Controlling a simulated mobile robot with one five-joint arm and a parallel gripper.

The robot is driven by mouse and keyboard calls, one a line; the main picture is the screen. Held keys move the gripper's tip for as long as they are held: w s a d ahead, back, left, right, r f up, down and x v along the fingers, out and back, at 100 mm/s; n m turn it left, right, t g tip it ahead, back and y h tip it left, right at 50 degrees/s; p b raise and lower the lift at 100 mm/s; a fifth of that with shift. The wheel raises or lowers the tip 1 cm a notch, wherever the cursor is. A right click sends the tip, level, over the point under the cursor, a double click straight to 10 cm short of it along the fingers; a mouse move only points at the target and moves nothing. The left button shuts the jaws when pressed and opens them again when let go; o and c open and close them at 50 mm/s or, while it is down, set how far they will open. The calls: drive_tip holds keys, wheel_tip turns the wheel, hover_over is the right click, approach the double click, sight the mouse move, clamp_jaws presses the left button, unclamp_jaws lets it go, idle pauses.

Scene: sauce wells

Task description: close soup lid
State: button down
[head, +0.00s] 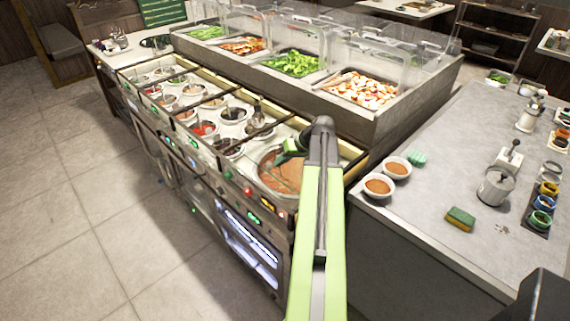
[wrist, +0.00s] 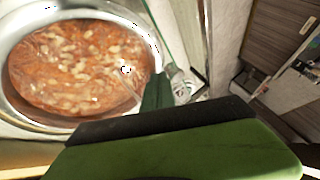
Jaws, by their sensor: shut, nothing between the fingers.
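The soup well (head: 281,170) holds orange-brown soup and stands uncovered at the near right end of the counter. In the wrist view the soup (wrist: 75,68), with pale beans or chunks, fills a round metal pot (wrist: 14,22) on the left. I cannot clearly make out the soup lid; a clear, glass-like edge runs beside the pot in the wrist view, and I cannot tell if it belongs to it. My gripper (head: 284,157) is shut and empty, over the far side of the soup well. Its dark green tip (wrist: 157,92) appears beside the pot's right rim. My arm hides part of the well's right side.
Several small sauce wells (head: 205,128) run along the counter to the left. Clear-covered food bins (head: 295,62) stand behind. The grey side counter (head: 440,160) at right holds two soup bowls (head: 378,187), a sponge (head: 460,219) and a metal pot (head: 495,187). The floor at left is clear.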

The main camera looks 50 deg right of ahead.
sight(266, 170)
drive_tip(key=shift+a+r, duration=0.1)
drive_tip(key=a, duration=0.6)
drive_tip(key=shift+w+a, duration=0.2)
drive_tip(key=shift+a, duration=0.15)
